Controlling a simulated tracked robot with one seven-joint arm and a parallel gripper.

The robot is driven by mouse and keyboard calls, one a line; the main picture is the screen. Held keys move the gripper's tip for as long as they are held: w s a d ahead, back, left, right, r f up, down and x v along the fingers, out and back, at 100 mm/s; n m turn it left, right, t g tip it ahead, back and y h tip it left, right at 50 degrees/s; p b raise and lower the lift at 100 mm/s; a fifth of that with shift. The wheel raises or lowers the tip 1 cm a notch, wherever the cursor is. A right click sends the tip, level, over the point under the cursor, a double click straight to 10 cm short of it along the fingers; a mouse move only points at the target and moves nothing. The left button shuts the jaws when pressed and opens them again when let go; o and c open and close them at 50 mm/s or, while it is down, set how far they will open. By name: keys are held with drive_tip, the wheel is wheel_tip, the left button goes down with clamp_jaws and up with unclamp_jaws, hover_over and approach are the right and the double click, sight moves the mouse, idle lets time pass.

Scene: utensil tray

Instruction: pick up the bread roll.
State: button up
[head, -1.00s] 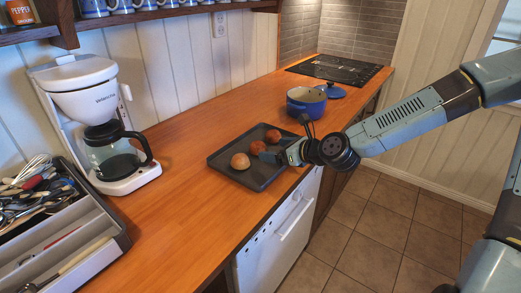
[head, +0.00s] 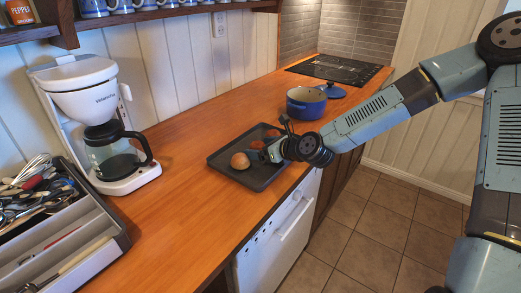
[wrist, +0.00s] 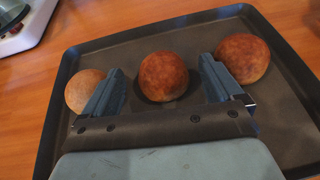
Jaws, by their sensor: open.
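Three round bread-like pieces sit on a dark tray (head: 262,183). A lighter tan roll (head: 240,160) is nearest the front left. A browner middle roll (head: 257,145) is partly hidden by my gripper, and a reddish-brown roll (head: 273,134) is at the back. In the wrist view they stand in a row: tan roll (wrist: 84,91), middle roll (wrist: 163,76), right roll (wrist: 243,58). My gripper (wrist: 162,66) is open, with its fingers either side of the middle roll; contact cannot be told. In the head view my gripper (head: 263,155) is low over the tray.
A coffee maker (head: 90,130) and a utensil tray (head: 107,240) are at the left. The counter (head: 190,225) in front of the tray is clear.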

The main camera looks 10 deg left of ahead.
drive_tip(key=c, duration=1.1)
